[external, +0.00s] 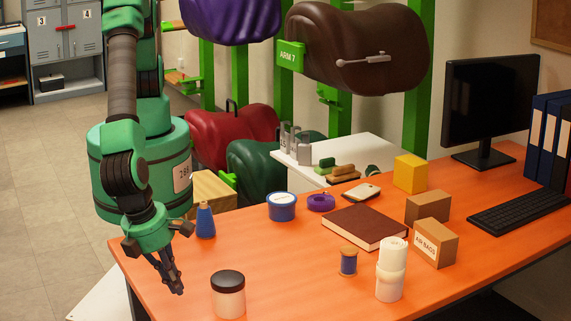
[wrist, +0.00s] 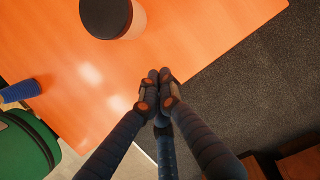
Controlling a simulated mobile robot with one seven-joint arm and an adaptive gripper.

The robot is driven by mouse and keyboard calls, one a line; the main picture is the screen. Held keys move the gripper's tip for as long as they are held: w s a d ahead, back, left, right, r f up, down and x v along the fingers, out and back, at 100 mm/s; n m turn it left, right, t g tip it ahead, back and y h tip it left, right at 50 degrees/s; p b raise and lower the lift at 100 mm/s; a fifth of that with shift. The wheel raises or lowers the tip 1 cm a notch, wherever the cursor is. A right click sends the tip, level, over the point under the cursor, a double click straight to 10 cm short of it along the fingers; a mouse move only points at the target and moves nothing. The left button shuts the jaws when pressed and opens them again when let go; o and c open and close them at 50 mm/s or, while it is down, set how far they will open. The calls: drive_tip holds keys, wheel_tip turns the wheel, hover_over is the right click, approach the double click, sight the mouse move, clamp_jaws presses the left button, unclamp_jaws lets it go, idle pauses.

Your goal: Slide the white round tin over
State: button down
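A white round tin (external: 229,301) with a black lid stands upright near the front left of the orange desk. In the wrist view its black lid (wrist: 104,17) shows at the top, left of centre, with a pale side beside it. My gripper (external: 174,282) is to the left of the tin in the external view, pointing down near the desk's left end and apart from the tin. In the wrist view my gripper's fingers (wrist: 159,82) are together with nothing seen between them, over the desk's edge. A second round tin (external: 282,211), blue with a whitish lid, stands farther back.
The orange desk (external: 280,260) has a blue cone spool (external: 205,220) behind my gripper, and a small spool (external: 348,262) and white rolls (external: 391,270) right of the tin. A dark book (external: 365,228) lies behind. The desk around the tin is clear.

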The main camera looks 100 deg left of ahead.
sight(287, 294)
drive_tip(key=b+x, duration=0.1)
drive_tip(key=x, duration=0.7)
drive_tip(key=shift+s+b, duration=0.1)
drive_tip(key=shift+b, duration=0.2)
drive_tip(key=shift+w+a+f, duration=0.25)
drive_tip(key=shift+w+a, duration=0.75)
drive_tip(key=shift+w+a+b, duration=0.35)
drive_tip(key=shift+w+a, duration=0.1)
drive_tip(key=shift+w, duration=0.05)
drive_tip(key=shift+w+a+r, duration=0.1)
drive_tip(key=shift+w+a, duration=0.2)
drive_tip(key=w+a+p, duration=0.5)
drive_tip(key=w+a, duration=0.9)
drive_tip(key=shift+s+d, duration=0.15)
